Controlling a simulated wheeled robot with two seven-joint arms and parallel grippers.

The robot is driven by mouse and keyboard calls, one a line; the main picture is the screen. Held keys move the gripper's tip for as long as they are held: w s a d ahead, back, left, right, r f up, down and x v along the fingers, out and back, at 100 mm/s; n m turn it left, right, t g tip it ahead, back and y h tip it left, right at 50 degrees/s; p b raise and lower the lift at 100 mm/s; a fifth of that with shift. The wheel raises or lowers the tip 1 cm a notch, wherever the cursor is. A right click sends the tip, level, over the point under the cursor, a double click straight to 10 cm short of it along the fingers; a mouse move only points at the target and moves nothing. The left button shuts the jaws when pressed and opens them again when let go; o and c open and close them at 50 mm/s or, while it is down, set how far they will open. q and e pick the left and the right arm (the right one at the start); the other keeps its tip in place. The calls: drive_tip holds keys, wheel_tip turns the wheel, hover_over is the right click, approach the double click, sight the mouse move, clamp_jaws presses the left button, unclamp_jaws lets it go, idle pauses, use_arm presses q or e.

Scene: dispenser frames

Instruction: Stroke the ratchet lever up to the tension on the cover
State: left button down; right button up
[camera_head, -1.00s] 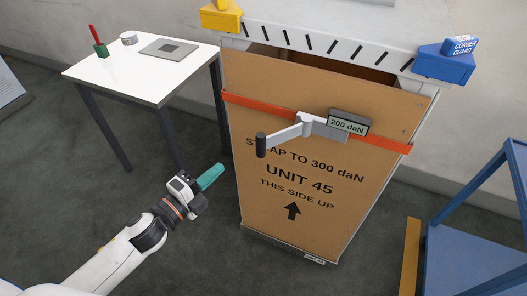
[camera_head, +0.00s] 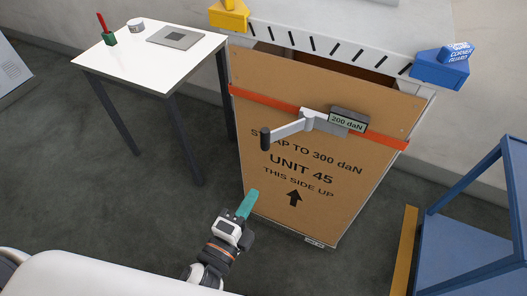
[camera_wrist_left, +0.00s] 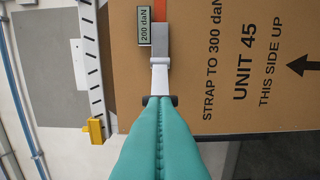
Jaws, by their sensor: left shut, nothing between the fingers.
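The ratchet lever (camera_head: 290,129) is a light grey arm with a black end grip (camera_head: 265,138), sticking out to the left from the ratchet on the orange strap (camera_head: 270,102). A display (camera_head: 348,122) on the ratchet reads 200 daN. The cover prints "STRAP TO 300 daN" on the cardboard crate (camera_head: 270,195). My left gripper (camera_head: 248,204), with teal fingers, is shut and empty, below and apart from the lever. In the left wrist view the lever (camera_wrist_left: 160,78) lies straight beyond the fingertips, which partly hide its black grip. My right gripper is not in view.
A white table (camera_head: 130,62) stands at the back left. A yellow corner guard (camera_head: 228,16) and a blue one (camera_head: 440,68) sit at the crate's top corners. A blue cart (camera_head: 470,240) stands at the right.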

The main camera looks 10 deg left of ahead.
use_arm(q)
drive_tip(key=shift+w, duration=0.1)
drive_tip(key=p, duration=0.3)
approach(273, 138)
drive_tip(key=d, duration=0.3)
drive_tip(key=shift+w+a+p, duration=0.25)
drive_tip(key=shift+w+a, duration=0.1)
drive_tip(key=shift+w, duration=0.35)
drive_tip(key=shift+w+a+p, duration=0.2)
drive_tip(key=shift+w+a, duration=0.1)
drive_tip(key=shift+w, duration=0.35)
drive_tip(key=shift+w+a+p, duration=0.25)
drive_tip(key=shift+w+a, duration=0.1)
drive_tip(key=shift+w, duration=0.35)
drive_tip(key=shift+w+a, duration=0.1)
